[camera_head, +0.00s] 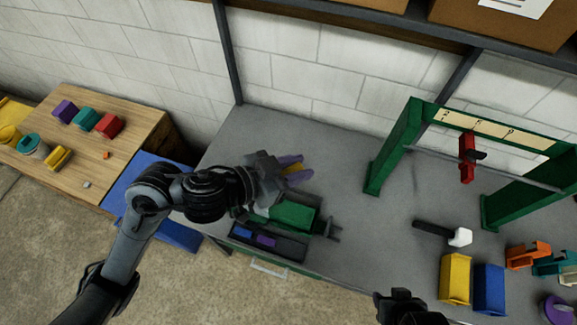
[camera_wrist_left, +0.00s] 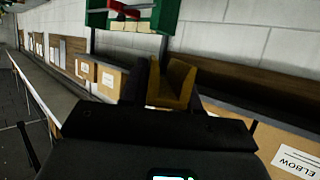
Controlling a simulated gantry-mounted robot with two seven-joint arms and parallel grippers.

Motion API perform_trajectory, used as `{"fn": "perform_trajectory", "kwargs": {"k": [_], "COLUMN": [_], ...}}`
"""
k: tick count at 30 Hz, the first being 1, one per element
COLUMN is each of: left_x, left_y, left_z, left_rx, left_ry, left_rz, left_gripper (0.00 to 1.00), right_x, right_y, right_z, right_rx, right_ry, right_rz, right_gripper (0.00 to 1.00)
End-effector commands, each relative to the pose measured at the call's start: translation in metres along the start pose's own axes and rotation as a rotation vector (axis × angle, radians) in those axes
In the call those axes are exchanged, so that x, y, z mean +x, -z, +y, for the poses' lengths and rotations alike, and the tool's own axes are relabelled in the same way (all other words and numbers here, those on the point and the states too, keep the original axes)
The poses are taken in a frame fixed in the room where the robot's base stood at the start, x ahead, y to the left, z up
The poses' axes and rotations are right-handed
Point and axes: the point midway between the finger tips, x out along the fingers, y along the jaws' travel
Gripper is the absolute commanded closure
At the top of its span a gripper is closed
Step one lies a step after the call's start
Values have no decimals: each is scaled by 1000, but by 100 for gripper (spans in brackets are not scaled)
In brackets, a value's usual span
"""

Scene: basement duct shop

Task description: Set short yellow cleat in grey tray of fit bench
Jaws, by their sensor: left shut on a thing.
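My left gripper (camera_head: 292,170) is shut on a short yellow cleat (camera_head: 295,169), held above the grey bench (camera_head: 345,130). The yellow cleat (camera_wrist_left: 172,83) also shows in the left wrist view, upright between the dark fingers, with a notch in its top. A dark grey tray (camera_head: 288,254) lies at the bench's front edge, below and in front of the gripper. A blue piece (camera_head: 242,232) and a purple piece (camera_head: 266,240) lie in it. My forearm and hand hide part of the bench beside it. My right gripper (camera_head: 405,305) shows only partly at the bottom edge; its jaws are unclear.
A green vise-like block (camera_head: 292,214) stands right behind the tray. A green frame (camera_head: 395,150) with a hanging red clamp (camera_head: 467,158) stands to the right. A white-headed mallet (camera_head: 458,237), yellow bin (camera_head: 455,278) and blue bin (camera_head: 489,288) are nearby. The bench's middle is clear.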

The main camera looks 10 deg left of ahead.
Motion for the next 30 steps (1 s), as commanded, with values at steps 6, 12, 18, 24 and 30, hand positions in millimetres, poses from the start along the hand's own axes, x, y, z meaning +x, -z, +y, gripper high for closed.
{"fn": "perform_trajectory", "kwargs": {"k": [6, 12, 18, 24, 30], "left_x": [32, 52, 60, 59, 56], "left_y": [-10, -17, -17, -5, 15], "left_z": [-2, -1, 0, 1, 1], "left_rx": [57, 99, 110, 67, -9], "left_ry": [-144, -242, -259, -158, 17], "left_rz": [0, 1, 3, 5, 6], "left_gripper": [100, 100, 100, 100, 100], "right_x": [0, 0, 0, 0, 0], "right_y": [0, -1, 0, 0, 0], "right_z": [2, 2, 2, 1, 0], "right_rx": [-6, -8, -7, -4, 1], "right_ry": [-5, -6, -6, -3, 1], "right_rz": [-1, -1, -1, -1, 0], "right_gripper": [57, 57, 57, 57, 57]}}
